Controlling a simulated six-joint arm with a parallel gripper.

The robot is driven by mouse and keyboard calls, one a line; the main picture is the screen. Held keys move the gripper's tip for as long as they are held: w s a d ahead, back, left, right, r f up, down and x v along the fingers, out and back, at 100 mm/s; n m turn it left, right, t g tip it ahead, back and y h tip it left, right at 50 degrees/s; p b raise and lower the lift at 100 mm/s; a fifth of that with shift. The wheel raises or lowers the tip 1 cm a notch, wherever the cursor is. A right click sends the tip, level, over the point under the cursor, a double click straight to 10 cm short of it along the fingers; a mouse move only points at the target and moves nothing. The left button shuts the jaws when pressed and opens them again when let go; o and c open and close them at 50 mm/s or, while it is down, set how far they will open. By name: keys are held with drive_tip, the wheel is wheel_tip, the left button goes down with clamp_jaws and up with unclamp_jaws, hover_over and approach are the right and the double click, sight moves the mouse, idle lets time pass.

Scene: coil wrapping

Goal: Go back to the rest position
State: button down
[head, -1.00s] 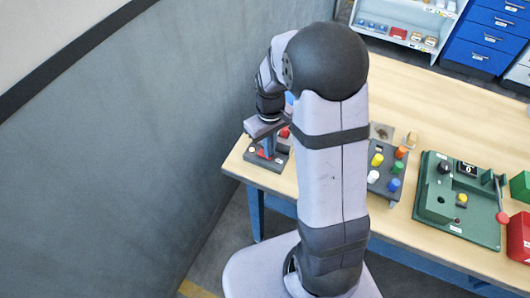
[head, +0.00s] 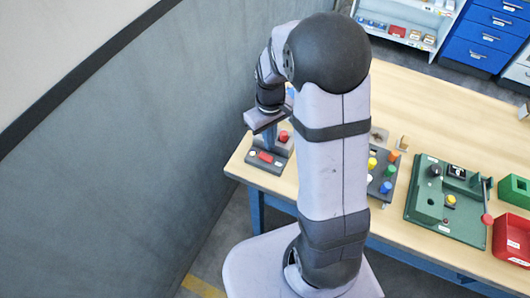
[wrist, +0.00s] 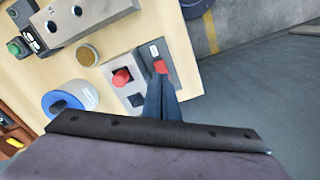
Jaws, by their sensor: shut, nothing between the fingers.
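My gripper (head: 268,146) is at the left end of the wooden table (head: 235,165), above a grey control box with red parts (head: 257,168). In the wrist view its blue fingers (wrist: 162,80) are together with nothing between them. Their tips overlap the panel with a red switch (wrist: 161,67) in the picture; I cannot tell the exact gap below them. Next to it is a lighter panel with a red knob (wrist: 121,77). My arm hides part of the table in the head view.
A grey board with coloured pegs (head: 376,199), a green board with a lever (head: 468,235) and a red bin (head: 513,240) stand to the right. In the wrist view a blue and white round part (wrist: 82,98) lies left. A grey wall (head: 110,170) is at the left.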

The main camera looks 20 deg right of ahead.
drive_tip(key=shift+r, duration=0.35)
idle(0.3)
